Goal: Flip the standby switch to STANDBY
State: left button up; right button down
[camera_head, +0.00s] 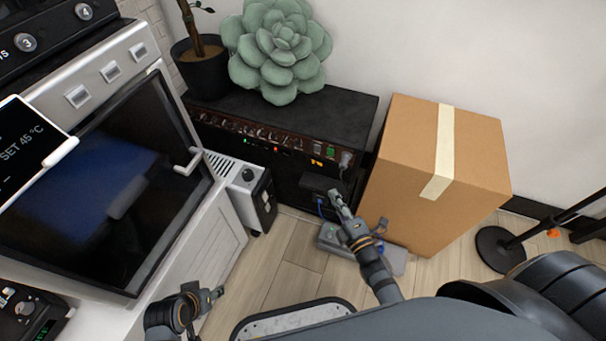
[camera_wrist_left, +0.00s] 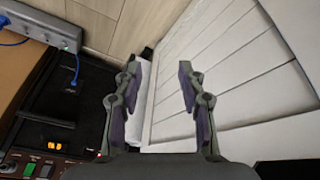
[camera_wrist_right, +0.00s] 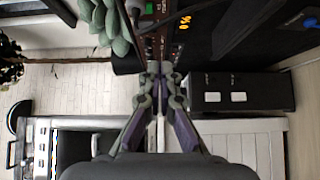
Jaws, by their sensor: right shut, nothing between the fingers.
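The black amplifier (camera_head: 230,104) stands against the wall with a brown control panel along its upper front edge. Near its right end are a green-lit switch (camera_head: 330,152) and an orange lit display (camera_head: 316,161). The green switch also shows in the left wrist view (camera_wrist_left: 29,169) and in the right wrist view (camera_wrist_right: 150,8). The switch labels are too small to read, so I cannot tell which is standby or its position. My right gripper (camera_head: 335,194) is shut and empty, in front of the amplifier below the panel's right end. My left gripper (camera_head: 219,292) is open and empty, low by the white cabinet.
A taped cardboard box (camera_head: 415,180) is close on the right. A grey power strip (camera_head: 331,238) lies on the floor. A white-and-black unit (camera_head: 237,178) and an oven (camera_head: 100,210) are left.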

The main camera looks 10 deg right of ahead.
pick_arm(q)
jog(key=shift+w+a+r, duration=0.1)
jog(key=shift+a+r, duration=0.05)
jog(key=shift+r, duration=0.5)
pick_arm(e)
jog(key=shift+w+a+r+n+t, duration=0.15)
jog(key=shift+a+r+n+t, duration=0.25)
jog(key=shift+a+r+n, duration=0.6)
jog(key=shift+d, duration=0.15)
jog(key=b, duration=0.1)
send_near(312, 145)
jog(key=w+a, duration=0.2)
jog(key=a, duration=0.1)
jog(key=w+d, duration=0.2)
jog(key=w, duration=0.1)
jog(key=shift+d, duration=0.1)
jog(key=shift+w+d, duration=0.15)
pick_arm(q)
jog(key=shift+f+t, duration=0.4)
jog(key=shift+f, duration=0.2)
